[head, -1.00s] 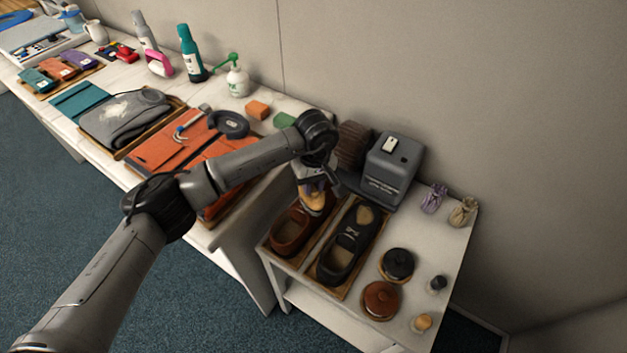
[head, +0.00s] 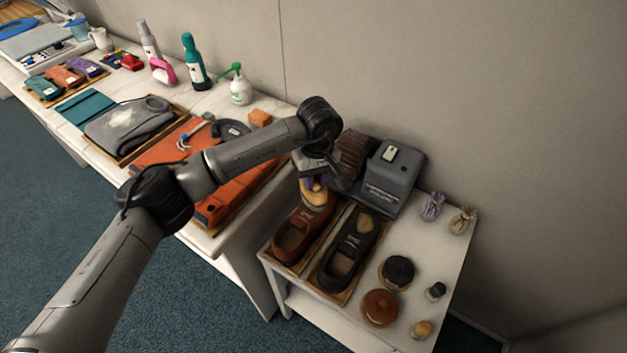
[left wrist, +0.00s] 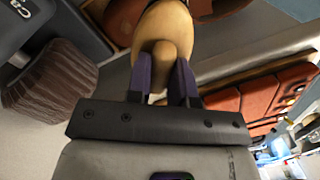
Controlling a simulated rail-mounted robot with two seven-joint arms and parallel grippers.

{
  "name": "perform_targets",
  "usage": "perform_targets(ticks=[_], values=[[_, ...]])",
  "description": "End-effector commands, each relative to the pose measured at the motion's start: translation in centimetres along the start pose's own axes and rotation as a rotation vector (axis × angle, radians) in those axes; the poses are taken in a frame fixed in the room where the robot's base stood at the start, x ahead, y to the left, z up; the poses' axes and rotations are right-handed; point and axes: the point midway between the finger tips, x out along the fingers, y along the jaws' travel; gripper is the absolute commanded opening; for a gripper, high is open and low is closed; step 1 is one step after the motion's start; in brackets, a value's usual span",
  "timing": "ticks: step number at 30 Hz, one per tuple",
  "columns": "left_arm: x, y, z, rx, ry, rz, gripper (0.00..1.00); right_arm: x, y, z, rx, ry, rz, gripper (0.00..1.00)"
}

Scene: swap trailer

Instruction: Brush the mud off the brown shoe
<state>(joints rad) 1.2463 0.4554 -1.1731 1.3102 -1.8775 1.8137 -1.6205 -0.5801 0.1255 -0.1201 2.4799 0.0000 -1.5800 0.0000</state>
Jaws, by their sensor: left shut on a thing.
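My left gripper (head: 313,181) is above the shoe's far end. It is shut on a tan wooden brush (head: 315,195), which covers that end in the head view. In the left wrist view the brush's rounded grip (left wrist: 163,52) is between the purple fingers (left wrist: 162,85). Brush contact with the shoe and any mud under it are hidden. My right gripper is not in view.
A black shoe (head: 338,265) with a tan patch stands close on the right in the same tray. Behind are a grey machine (head: 392,175) and a brown ribbed thing (head: 355,155). The long table (head: 215,245) is left.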

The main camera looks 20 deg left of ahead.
Motion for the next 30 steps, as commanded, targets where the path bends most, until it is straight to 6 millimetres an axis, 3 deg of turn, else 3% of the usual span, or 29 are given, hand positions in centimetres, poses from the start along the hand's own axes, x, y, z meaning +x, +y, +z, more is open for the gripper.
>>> perform_targets(ticks=[10,21,30], values=[[-0.5,0.0,0.0,0.0,0.001,0.002,0.0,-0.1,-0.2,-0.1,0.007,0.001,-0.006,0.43],[-3.0,0.0,-0.1,0.0,0.001,0.002,0.0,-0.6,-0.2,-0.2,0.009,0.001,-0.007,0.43],[-3.0,0.0,0.0,0.0,0.0,0.002,0.0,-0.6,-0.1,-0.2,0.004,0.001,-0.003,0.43]])
